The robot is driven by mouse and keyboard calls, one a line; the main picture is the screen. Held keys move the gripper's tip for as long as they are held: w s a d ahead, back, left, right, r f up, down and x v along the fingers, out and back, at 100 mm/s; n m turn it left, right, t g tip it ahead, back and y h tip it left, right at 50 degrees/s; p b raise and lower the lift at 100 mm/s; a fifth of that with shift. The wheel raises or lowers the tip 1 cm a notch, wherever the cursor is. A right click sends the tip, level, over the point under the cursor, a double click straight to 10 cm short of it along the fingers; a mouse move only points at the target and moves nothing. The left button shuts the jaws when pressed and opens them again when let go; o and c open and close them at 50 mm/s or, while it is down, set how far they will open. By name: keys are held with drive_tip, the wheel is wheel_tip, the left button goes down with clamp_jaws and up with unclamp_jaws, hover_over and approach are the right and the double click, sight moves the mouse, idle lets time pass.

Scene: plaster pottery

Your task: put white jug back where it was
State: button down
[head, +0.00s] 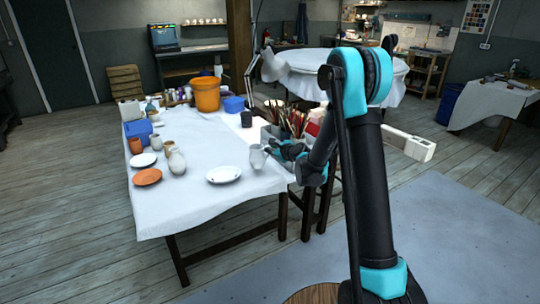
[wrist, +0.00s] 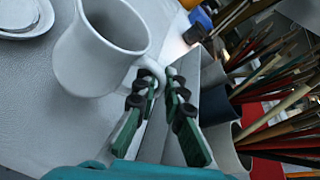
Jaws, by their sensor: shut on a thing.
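The white jug (head: 257,157) is at the right edge of the white-covered table (head: 215,210) in the head view, beside the brush holders. It looks upright. My gripper (head: 277,151) reaches it from the right. In the wrist view the jug (wrist: 95,55) fills the upper left, its open mouth showing. My gripper's fingers (wrist: 160,82) are shut on its handle. Whether the jug's base touches the tablecloth or is slightly above it, I cannot tell.
A white plate (head: 223,174) lies left of the jug. Paintbrushes (head: 290,118) stand in containers (wrist: 218,105) close to my gripper's right. A dark cup (head: 246,119) and orange bucket (head: 206,97) stand farther back. A pale vase (head: 177,163) and orange plate (head: 147,177) are left. The front tabletop is clear.

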drive_tip(key=shift+f, duration=1.55)
drive_tip(key=shift+f, duration=0.1)
drive_tip(key=c, duration=1.6)
unclamp_jaws()
drive_tip(key=s+d+r+n+g+h, duration=0.15)
drive_tip(key=s+d+n, duration=0.4)
drive_tip(key=s, duration=0.65)
drive_tip(key=s+d+r+n+g+h, duration=0.1)
drive_tip(key=s+d+r+n+g, duration=0.1)
drive_tip(key=s+d+n, duration=0.65)
drive_tip(key=s+d+f+n+g+h, duration=0.1)
drive_tip(key=s+d+n, duration=0.2)
drive_tip(key=s, duration=0.4)
drive_tip(key=s+d+f+n+g+h, duration=0.1)
drive_tip(key=s+d, duration=0.3)
drive_tip(key=s, duration=0.4)
drive_tip(key=s+d+f+n+g+h, duration=0.2)
drive_tip(key=s+d+f+n+h, duration=0.1)
drive_tip(key=s, duration=0.5)
drive_tip(key=shift+s+d+f+n+h, duration=0.1)
drive_tip(key=shift+s+d+n+h, duration=0.15)
drive_tip(key=shift+d+n, duration=0.45)
